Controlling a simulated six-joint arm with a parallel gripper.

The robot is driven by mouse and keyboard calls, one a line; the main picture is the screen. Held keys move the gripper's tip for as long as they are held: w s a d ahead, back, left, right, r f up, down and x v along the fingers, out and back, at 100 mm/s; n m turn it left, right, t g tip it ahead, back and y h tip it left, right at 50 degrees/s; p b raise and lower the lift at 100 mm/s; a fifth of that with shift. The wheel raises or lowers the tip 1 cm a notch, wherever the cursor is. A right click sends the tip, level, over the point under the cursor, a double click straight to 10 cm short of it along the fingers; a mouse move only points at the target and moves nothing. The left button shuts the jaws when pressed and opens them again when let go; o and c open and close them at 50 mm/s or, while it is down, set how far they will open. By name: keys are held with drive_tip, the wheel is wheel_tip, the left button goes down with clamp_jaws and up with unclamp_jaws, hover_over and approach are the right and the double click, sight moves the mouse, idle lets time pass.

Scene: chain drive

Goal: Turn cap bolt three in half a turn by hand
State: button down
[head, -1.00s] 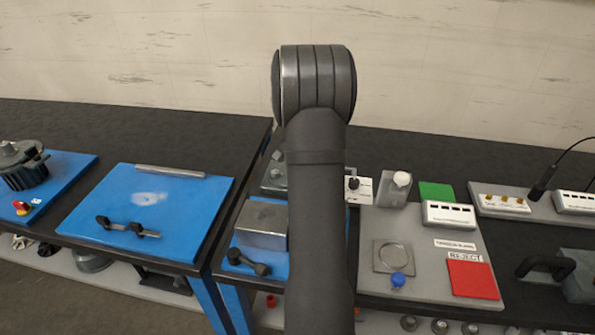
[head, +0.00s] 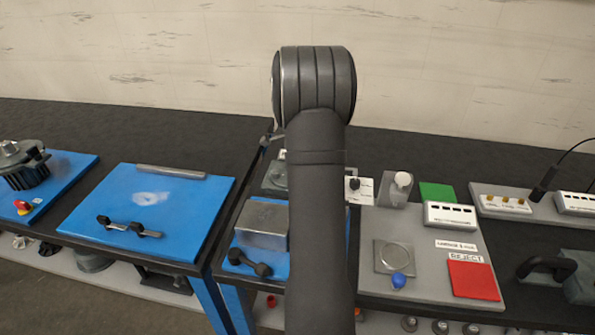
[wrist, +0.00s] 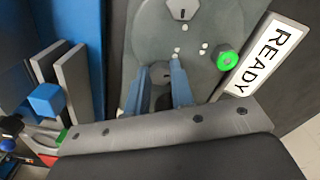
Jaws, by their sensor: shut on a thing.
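In the wrist view, my gripper (wrist: 161,80) points down at a grey rounded housing (wrist: 145,35), one blue-grey finger on each side of a small dark grey part. It is shut on that part, which I take to be a cap bolt; its number cannot be read. The fingers hide most of it. Several small pale round spots show on the housing near the fingertips. A slotted grey fitting (wrist: 182,9) sits at the housing's far end. In the head view, my own arm hides the gripper and most of the housing.
In the wrist view, a green round knob (wrist: 227,61) and a READY sign (wrist: 268,55) stand right of the fingers. Upright grey plates (wrist: 73,85) and a blue block (wrist: 46,99) are at left. In the head view, a grey block (head: 263,222) lies left of my arm.

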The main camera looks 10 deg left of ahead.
drive_tip(key=m, duration=0.5)
drive_tip(key=shift+w+r+m, duration=0.1)
drive_tip(key=shift+w+m, duration=0.1)
drive_tip(key=shift+m, duration=0.1)
drive_tip(key=m, duration=0.5)
drive_tip(key=shift+w, duration=0.1)
drive_tip(key=shift+m, duration=0.3)
drive_tip(key=c, duration=1.2)
unclamp_jaws()
drive_tip(key=shift+c, duration=0.2)
wheel_tip(320, 180, up, 17)
drive_tip(key=shift+r, duration=0.2)
